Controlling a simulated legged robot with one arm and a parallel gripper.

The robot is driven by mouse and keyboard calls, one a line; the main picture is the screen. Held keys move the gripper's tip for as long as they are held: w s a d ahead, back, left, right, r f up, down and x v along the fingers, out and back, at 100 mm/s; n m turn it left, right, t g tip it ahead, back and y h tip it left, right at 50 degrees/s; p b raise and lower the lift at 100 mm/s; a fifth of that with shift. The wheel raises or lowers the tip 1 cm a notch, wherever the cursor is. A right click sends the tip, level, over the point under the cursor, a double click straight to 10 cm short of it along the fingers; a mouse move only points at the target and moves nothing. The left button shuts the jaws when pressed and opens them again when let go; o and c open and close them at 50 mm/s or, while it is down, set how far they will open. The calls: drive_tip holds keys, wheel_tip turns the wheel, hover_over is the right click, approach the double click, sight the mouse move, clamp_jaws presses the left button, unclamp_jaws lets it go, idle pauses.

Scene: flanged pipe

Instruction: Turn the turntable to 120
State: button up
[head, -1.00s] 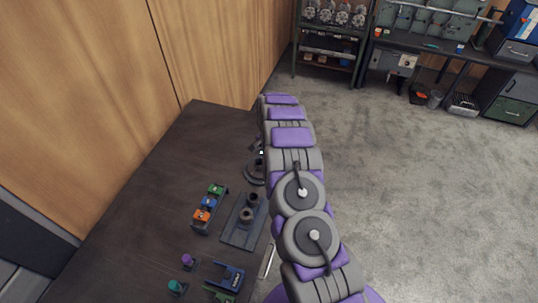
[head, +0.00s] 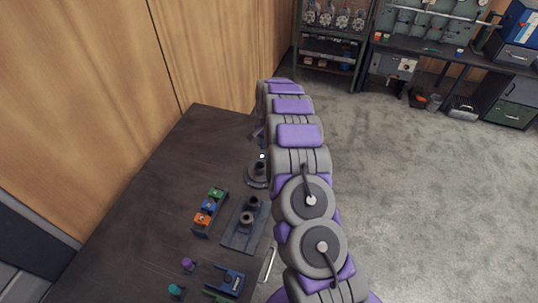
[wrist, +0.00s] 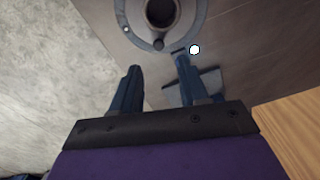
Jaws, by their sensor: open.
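The turntable (head: 256,182) is a round grey disc on the dark table, with a flanged pipe (head: 259,168) standing at its middle. My arm covers part of it in the head view. In the wrist view the turntable (wrist: 191,28) is at the top, with the open pipe mouth (wrist: 161,12) at its centre and a small dark peg (wrist: 159,45) at its near rim. My gripper (wrist: 157,70) is open and empty, its two blue fingers pointing at the near rim, apart from the peg. Any angle marks are too small to read.
A flat grey plate (head: 238,240) with round fittings lies nearer on the table. A rack (head: 199,228) holds green, blue and orange blocks. Purple and teal knobbed pieces and blue tools lie at the front. A wooden wall (head: 80,120) borders the table's left; open floor lies right.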

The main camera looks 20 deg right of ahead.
wheel_tip(320, 180, up, 10)
drive_tip(key=shift+f, duration=0.15)
idle(0.6)
drive_tip(key=s+a+r+n+b, duration=0.1)
drive_tip(key=s+a+r+n, duration=0.2)
drive_tip(key=s, duration=0.4)
drive_tip(key=s+a+r+n+b, duration=0.1)
drive_tip(key=s+a+r, duration=0.1)
drive_tip(key=s+r, duration=0.45)
drive_tip(key=s+a+r+n+b, duration=0.1)
drive_tip(key=s+a+r+n, duration=0.2)
drive_tip(key=s, duration=0.5)
drive_tip(key=s+f+n+g+b, duration=0.1)
drive_tip(key=s+f+n+b, duration=0.1)
drive_tip(key=s, duration=2.7)
drive_tip(key=shift+a+n+g+b, duration=0.2)
drive_tip(key=shift+n+g+b, duration=0.3)
drive_tip(key=shift+b, duration=0.4)
